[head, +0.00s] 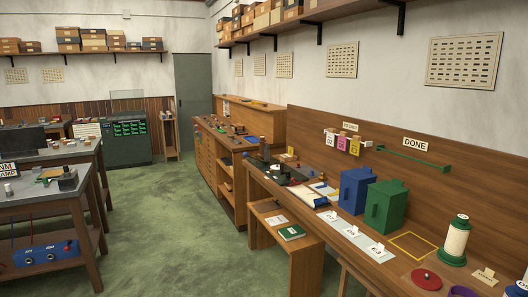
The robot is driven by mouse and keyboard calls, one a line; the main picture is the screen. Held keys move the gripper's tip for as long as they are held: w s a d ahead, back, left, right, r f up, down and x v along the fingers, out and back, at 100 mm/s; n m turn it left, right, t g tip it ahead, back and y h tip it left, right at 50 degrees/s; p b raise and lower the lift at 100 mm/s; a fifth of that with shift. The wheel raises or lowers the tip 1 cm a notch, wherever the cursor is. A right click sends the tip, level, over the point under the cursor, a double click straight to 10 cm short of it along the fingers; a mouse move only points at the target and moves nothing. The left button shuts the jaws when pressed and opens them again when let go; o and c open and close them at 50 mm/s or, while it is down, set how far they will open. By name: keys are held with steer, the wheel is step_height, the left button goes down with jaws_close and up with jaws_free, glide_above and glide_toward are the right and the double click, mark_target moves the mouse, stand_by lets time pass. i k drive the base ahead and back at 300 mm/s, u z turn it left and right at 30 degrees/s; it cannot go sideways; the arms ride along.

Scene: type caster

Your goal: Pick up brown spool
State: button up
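I cannot make out a spool that is clearly brown. A large cream spool with green ends (456,240) stands upright on the right end of the wooden bench (405,270). Part of another spool-like thing, pale with a dark blue end (518,288), is cut off at the lower right corner. Small items on the far part of the bench are too small to name. My gripper is not in view.
A blue box (354,190) and a green box (385,207) stand mid-bench, left of a yellow outlined square (412,245). A red disc (426,279) lies near the front edge. A low wooden stand (290,250) juts out. Green floor (180,220) is open leftward.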

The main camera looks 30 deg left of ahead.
mark_target(261, 155)
steer(key=u, duration=0.45)
steer(key=i, duration=1)
steer(key=u, duration=0.85)
steer(key=i, duration=0.7)
steer(key=u, duration=0.65)
steer(key=i, duration=3.55)
steer(key=z, duration=0.35)
